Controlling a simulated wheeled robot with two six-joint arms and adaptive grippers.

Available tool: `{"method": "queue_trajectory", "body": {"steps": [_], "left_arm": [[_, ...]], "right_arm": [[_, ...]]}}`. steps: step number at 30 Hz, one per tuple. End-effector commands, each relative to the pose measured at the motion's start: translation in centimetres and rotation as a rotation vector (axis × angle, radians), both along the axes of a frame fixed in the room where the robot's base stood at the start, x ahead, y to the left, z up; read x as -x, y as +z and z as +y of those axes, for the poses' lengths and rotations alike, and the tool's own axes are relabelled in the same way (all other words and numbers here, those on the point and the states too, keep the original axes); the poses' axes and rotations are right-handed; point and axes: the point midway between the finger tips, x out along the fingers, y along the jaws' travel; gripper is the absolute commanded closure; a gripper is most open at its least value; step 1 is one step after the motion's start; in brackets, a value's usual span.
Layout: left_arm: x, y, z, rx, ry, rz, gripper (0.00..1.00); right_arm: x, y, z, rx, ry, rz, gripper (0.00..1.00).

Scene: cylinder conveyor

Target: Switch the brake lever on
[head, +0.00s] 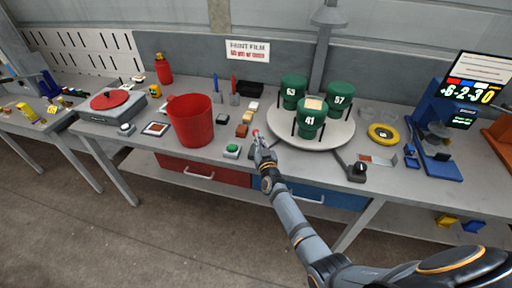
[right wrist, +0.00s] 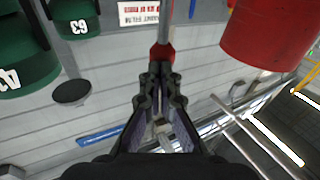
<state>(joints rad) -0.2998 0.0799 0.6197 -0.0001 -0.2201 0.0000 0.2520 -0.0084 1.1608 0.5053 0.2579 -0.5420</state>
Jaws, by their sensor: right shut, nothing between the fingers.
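A lever with a red knob (head: 256,132), which looks like the brake lever, stands at the left edge of the round turntable (head: 328,143). In the right wrist view its red knob (right wrist: 162,53) and grey rod show just beyond my fingertips. My right gripper (head: 260,140) is shut and empty, close to the knob. I cannot tell whether they touch. The lever's base is hidden in the head view. In the right wrist view my gripper (right wrist: 161,76) has its fingers together. My left gripper is not in view.
Green canisters (head: 311,116) stand on the turntable. A red bucket (head: 192,121) stands to the left. A green button (head: 232,149) sits near the front edge. Small blocks (head: 242,130) lie left of the gripper.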

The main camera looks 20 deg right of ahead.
Motion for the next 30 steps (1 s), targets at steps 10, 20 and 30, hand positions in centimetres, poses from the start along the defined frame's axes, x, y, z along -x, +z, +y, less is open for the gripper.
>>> {"method": "queue_trajectory", "body": {"steps": [10,20,30], "left_arm": [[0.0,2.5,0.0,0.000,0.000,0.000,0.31],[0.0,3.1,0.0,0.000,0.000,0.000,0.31],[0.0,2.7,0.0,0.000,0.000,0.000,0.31]], "right_arm": [[-1.7,0.9,-1.1,-0.067,0.000,0.094,1.00],[-2.9,0.7,-2.0,-0.072,0.000,0.110,1.00],[-4.1,0.6,-2.8,-0.072,0.000,0.108,1.00]]}}
